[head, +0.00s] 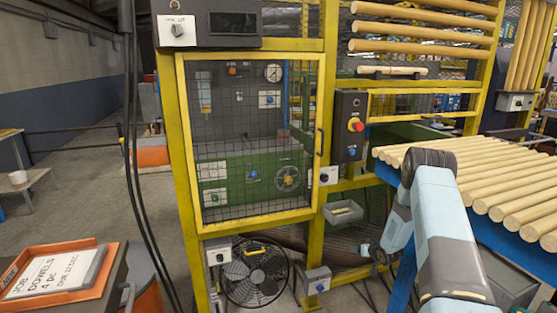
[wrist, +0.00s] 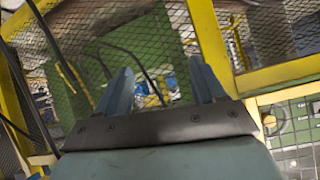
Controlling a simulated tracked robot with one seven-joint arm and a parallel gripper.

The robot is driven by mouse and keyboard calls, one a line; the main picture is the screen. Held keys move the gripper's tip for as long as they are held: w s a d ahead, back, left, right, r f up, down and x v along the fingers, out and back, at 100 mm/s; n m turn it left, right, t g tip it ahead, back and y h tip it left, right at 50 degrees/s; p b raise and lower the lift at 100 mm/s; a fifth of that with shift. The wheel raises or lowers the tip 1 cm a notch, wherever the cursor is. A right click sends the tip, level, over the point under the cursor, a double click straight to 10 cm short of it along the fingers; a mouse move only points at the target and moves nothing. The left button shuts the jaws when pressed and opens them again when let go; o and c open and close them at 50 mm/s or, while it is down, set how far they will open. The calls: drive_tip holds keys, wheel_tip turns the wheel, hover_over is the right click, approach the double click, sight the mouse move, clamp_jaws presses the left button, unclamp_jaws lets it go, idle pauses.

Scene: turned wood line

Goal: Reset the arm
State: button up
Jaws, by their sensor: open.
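My gripper (wrist: 160,88) shows in the wrist view with its two blue-grey fingers spread apart. Nothing is between the fingers; only blurred machinery and yellow frame show beyond them. In the head view my arm (head: 447,230) rises at the lower right, with pale blue links and a dark joint at the top beside the dowel rack.
A yellow-framed mesh door (head: 250,140) stands ahead, closed. Dowels (head: 490,180) lie in a row on a blue stand at right. A red stop button (head: 355,125) is on a black box. A fan (head: 255,273) sits below. An orange tray (head: 55,270) is lower left.

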wheel_tip(320, 180, up, 25)
drive_tip(key=s+h, duration=0.2)
drive_tip(key=h, duration=0.1)
drive_tip(key=s+a+r+m+g+h, duration=0.1)
drive_tip(key=s+a+r, duration=0.1)
drive_tip(key=s+r, duration=0.55)
drive_tip(key=s+a+r+g, duration=0.1)
drive_tip(key=s+a+r, duration=0.3)
drive_tip(key=r, duration=0.7)
drive_tip(key=s+a+r, duration=0.1)
drive_tip(key=s+r, duration=0.3)
drive_tip(key=s, duration=0.3)
drive_tip(key=s+a+r+g, duration=0.1)
drive_tip(key=s+r, duration=0.2)
drive_tip(key=s, duration=0.4)
drive_tip(key=s+a+r, duration=0.1)
drive_tip(key=s+r, duration=0.3)
drive_tip(key=s, duration=0.2)
drive_tip(key=s+a+g, duration=0.1)
drive_tip(key=s+a, duration=0.1)
drive_tip(key=s, duration=0.8)
drive_tip(key=s+a+y, duration=0.1)
drive_tip(key=s+a, duration=0.2)
drive_tip(key=s, duration=0.8)
drive_tip(key=shift+s+g, duration=0.25)
drive_tip(key=shift+g, duration=0.15)
